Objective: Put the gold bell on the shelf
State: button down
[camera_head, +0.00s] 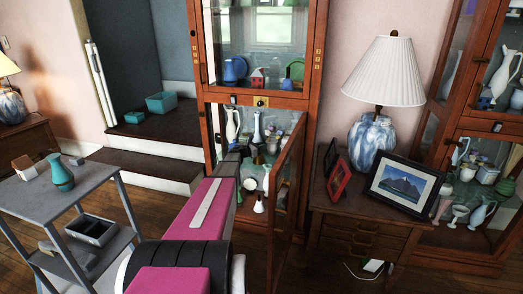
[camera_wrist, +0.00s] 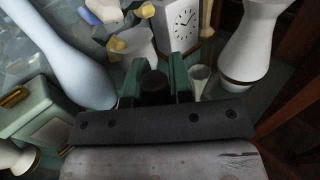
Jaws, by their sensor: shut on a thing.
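My gripper (camera_wrist: 157,80) has two green fingers closed around a dark round knob (camera_wrist: 155,90) in the wrist view. It looks like the handle of the gold bell; the gold body is hidden below the fingers and palm. In the head view my arm reaches into the open lower part of the wooden cabinet (camera_head: 312,110), and the gripper's tips are hard to make out there. The glass shelf (camera_wrist: 285,88) beneath the gripper is crowded with ornaments.
Close to the fingers stand a white clock (camera_wrist: 181,25), a white goblet (camera_wrist: 132,43), a small cup (camera_wrist: 199,80), a tall pale vase (camera_wrist: 75,60) and a white gold-banded vase (camera_wrist: 246,45). The open cabinet door (camera_head: 286,185) stands just right of my arm. A side table (camera_head: 335,207) bears a lamp.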

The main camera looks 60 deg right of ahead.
jog(key=shift+f, duration=0.65)
jog(key=shift+f, duration=0.1)
jog(key=c, duration=1)
grip_release()
